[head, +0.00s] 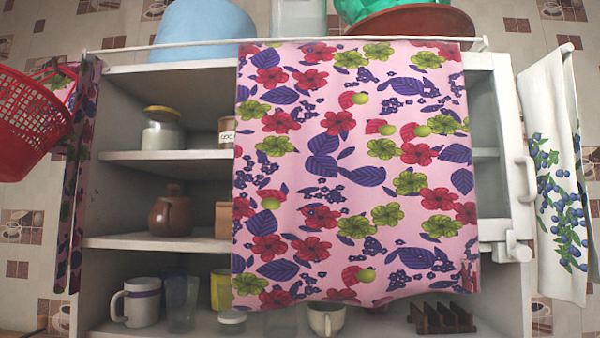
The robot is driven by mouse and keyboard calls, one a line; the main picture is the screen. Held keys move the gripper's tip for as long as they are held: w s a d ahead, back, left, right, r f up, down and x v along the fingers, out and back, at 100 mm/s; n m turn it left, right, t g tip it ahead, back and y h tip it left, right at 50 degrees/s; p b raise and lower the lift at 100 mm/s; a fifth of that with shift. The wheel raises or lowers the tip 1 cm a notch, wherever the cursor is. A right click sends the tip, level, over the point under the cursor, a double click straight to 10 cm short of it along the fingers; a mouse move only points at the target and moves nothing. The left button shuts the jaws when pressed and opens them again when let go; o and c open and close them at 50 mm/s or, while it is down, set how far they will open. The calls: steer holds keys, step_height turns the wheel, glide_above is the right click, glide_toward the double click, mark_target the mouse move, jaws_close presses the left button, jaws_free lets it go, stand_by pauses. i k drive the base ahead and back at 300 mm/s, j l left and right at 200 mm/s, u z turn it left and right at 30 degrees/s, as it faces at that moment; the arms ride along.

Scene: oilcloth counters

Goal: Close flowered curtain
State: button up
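The flowered curtain (350,170) is pink with red, green and purple flowers. It hangs from a thin white rod (160,47) across the front of a white shelf unit (180,71). It covers the middle and right part of the front, and its lower edge is slightly wavy. The left part of the shelves is uncovered. A narrow strip of similar flowered cloth (82,180) hangs at the unit's left side; whether it belongs to the same curtain I cannot tell. My gripper is not in view.
The shelves hold a lidded jar (162,130), a brown pot (170,212) and a mug (137,302). A red basket (30,125) hangs at left. A white towel with blue berries (558,190) hangs at right, beside a white handle (525,180).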

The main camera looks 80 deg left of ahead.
mark_target(354, 180)
steer(key=k+j+u, duration=0.1)
steer(key=u, duration=1.8)
